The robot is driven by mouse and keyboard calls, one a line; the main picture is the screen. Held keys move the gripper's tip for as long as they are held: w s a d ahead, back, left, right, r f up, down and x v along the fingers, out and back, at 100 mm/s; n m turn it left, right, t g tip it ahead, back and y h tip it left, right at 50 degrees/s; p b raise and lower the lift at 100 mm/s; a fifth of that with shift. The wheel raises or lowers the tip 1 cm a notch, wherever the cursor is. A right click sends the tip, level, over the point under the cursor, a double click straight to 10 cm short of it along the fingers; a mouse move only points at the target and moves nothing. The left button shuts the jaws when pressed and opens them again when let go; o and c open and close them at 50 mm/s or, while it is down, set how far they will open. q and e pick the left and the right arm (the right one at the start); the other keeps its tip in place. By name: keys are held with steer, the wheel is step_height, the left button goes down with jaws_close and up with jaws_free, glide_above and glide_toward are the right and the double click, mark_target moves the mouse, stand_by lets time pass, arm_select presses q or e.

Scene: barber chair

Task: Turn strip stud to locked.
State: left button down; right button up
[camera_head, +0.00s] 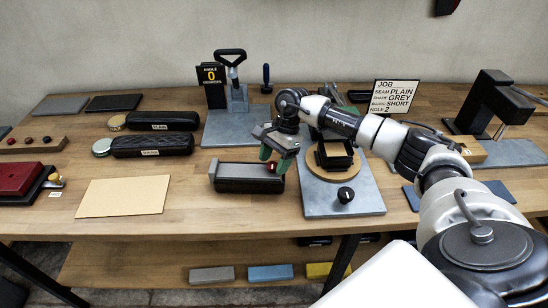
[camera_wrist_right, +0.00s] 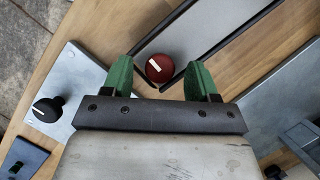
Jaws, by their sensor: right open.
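The strip stud, a round dark red knob (camera_wrist_right: 159,68) with a pale pointer mark, is at the near end of a long black-edged holder (camera_wrist_right: 222,45). The mark slants in the right wrist view. In the head view the stud (camera_head: 271,167) shows small at the right end of the holder (camera_head: 236,184). My right gripper (camera_head: 276,158) is open above that end. In the wrist view its green fingers (camera_wrist_right: 161,75) stand on either side of the stud, with visible gaps. Whether they reach down to its height is unclear. My left gripper is not in view.
Right of the holder, a grey plate (camera_head: 318,200) carries a black knob (camera_head: 345,194) and a round wooden disc (camera_head: 315,162) with a black block. A tan sheet (camera_head: 124,196) lies left. A clamp stand (camera_head: 237,97) stands behind. Bare wood lies before the holder.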

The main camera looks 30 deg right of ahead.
steer(key=shift+f, duration=0.1)
steer(key=c, duration=0.9)
steer(key=shift+c, duration=0.2)
